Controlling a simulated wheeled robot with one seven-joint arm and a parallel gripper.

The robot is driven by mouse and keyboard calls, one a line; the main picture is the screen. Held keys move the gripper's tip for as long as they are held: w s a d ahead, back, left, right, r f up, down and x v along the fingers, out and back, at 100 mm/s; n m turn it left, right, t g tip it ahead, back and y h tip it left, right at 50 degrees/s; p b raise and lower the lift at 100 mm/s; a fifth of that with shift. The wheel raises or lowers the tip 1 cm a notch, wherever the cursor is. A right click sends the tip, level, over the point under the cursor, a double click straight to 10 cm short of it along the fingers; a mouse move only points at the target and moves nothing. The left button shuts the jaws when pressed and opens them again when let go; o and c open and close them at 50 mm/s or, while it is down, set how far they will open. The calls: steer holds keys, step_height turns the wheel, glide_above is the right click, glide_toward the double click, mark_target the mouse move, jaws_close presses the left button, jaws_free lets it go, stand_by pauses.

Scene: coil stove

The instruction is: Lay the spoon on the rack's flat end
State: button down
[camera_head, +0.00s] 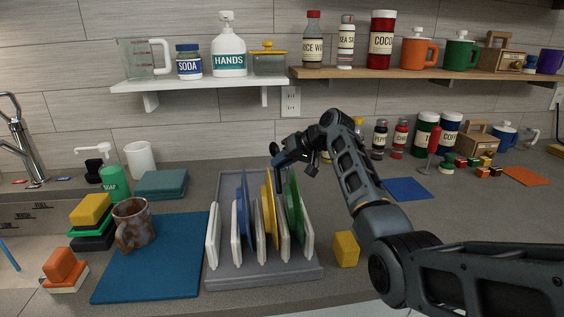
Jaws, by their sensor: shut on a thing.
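The grey rack (226,184) stands on the counter in the middle, with white upright dividers. A blue plate (243,215), a yellow plate (270,205) and a green plate (294,205) stand on edge in it. A bare flat part of the rack shows at its far end, behind the dividers. My gripper (277,160) is above the far right part of the rack, apart from the plates. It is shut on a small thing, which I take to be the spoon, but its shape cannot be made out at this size.
A brown mug (133,225) stands on a blue mat (160,270) left of the rack. A yellow block (346,249) sits close on the right. A shelf (420,77) with jars and mugs overhangs the back. Several jars line the wall at right.

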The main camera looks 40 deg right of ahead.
steer(key=shift+f, duration=0.35)
steer(key=shift+f, duration=0.15)
steer(key=c, duration=1.1)
jaws_free()
steer(key=shift+r, duration=0.3)
steer(key=b+v, duration=0.1)
steer(key=v, duration=1.1)
steer(key=shift+f, duration=0.1)
